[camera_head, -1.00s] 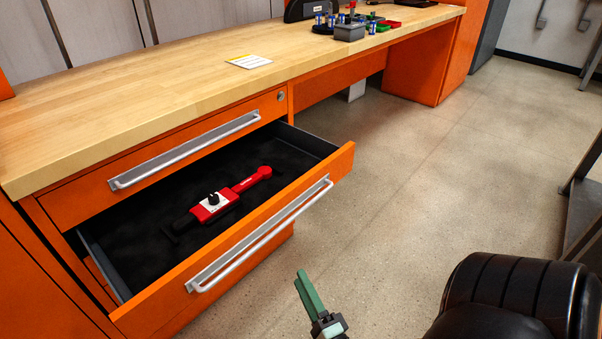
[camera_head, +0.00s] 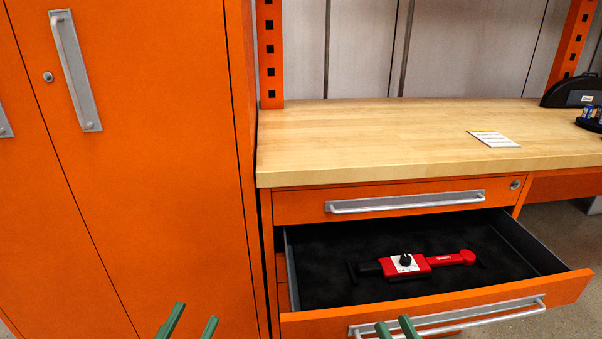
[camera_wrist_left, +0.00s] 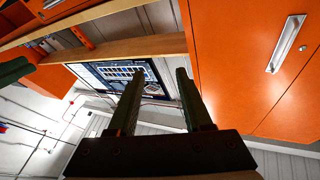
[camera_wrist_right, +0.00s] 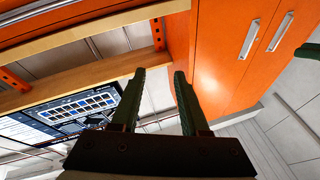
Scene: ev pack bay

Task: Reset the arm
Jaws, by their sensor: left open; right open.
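My left gripper (camera_head: 189,324) is at the bottom of the head view, in front of the orange cabinet, its green fingers apart and empty. My right gripper (camera_head: 398,328) is to its right, in front of the open drawer's handle, also with fingers apart and empty. The left wrist view shows the left fingers (camera_wrist_left: 158,95) spread with nothing between them. The right wrist view shows the right fingers (camera_wrist_right: 160,95) the same way. Only the fingertips show in the head view; both arms are out of sight there.
An open drawer (camera_head: 580,284) sticks out under the wooden bench top (camera_head: 350,135), with a red and black tool (camera_head: 425,263) lying in it. A tall orange cabinet (camera_head: 170,150) stands at left. A card (camera_head: 493,138) lies on the bench. A screen (camera_wrist_right: 75,112) shows in the right wrist view.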

